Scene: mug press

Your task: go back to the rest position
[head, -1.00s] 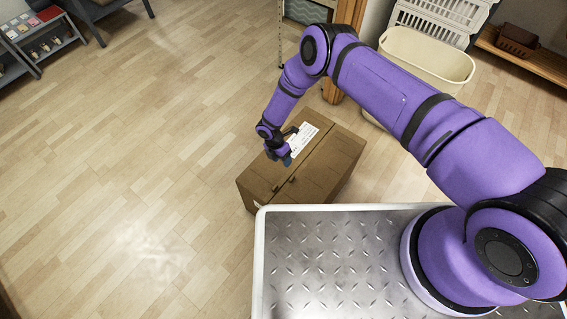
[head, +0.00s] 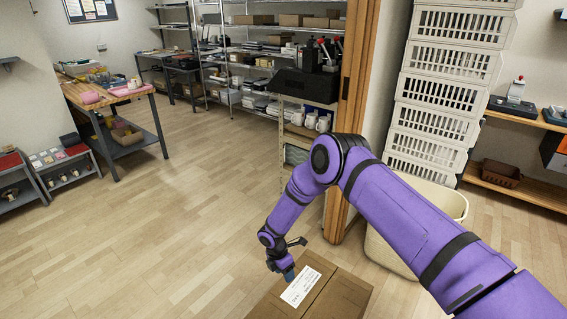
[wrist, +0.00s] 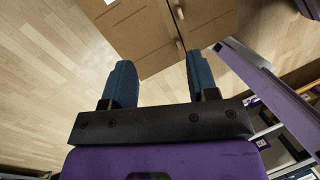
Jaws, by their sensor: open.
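My gripper (head: 285,272) hangs at the end of my purple arm, over or beside the far left part of a closed brown cardboard box (head: 337,300) with a white label. In the wrist view my gripper (wrist: 160,85) is open, its two blue fingers well apart and nothing between them. The box (wrist: 150,40) lies beyond the fingertips in that view. I cannot tell the exact gap between fingertips and box.
A cream bin (head: 385,255) and a stack of white baskets (head: 440,90) stand to the right. A wooden post (head: 350,110) rises behind my arm. A workbench (head: 110,95) and metal shelves (head: 230,75) are at the back. The floor (head: 150,220) on the left is clear.

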